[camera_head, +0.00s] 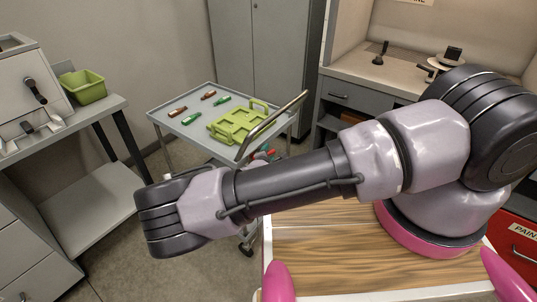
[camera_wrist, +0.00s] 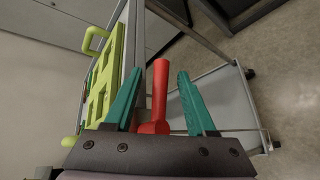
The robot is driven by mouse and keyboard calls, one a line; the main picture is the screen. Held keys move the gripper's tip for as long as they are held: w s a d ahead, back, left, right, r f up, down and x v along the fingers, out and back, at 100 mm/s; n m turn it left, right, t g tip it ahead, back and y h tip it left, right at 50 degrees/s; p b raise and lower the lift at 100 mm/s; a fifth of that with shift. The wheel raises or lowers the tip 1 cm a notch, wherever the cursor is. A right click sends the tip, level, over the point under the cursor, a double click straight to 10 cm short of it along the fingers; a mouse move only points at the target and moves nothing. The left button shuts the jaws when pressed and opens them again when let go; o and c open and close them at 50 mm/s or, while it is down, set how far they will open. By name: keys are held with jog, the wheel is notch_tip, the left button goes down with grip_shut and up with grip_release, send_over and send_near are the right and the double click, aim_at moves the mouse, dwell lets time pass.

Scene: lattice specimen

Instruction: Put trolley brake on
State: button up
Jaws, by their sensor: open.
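The trolley (camera_head: 165,120) stands in the middle left of the head view, with a grey top and a metal push bar (camera_head: 272,124). In the wrist view its grey frame (camera_wrist: 228,88) runs down the right side. A red lever (camera_wrist: 160,88), which looks like the brake, stands upright in the wrist view. My gripper (camera_wrist: 158,100) is open, with its two teal fingers on either side of the lever. Gaps show between the fingers and the lever. In the head view my gripper is mostly hidden behind my arm, with small red and teal parts showing near the push bar.
A green rack (camera_head: 238,122) and several small red-brown and green bottles (camera_head: 192,118) lie on the trolley top. A side bench (camera_head: 60,128) with a green bin (camera_head: 83,86) is at the left. A desk (camera_head: 365,85) is at the right. Floor is clear between bench and trolley.

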jog(key=v, duration=0.6)
dwell(0.4)
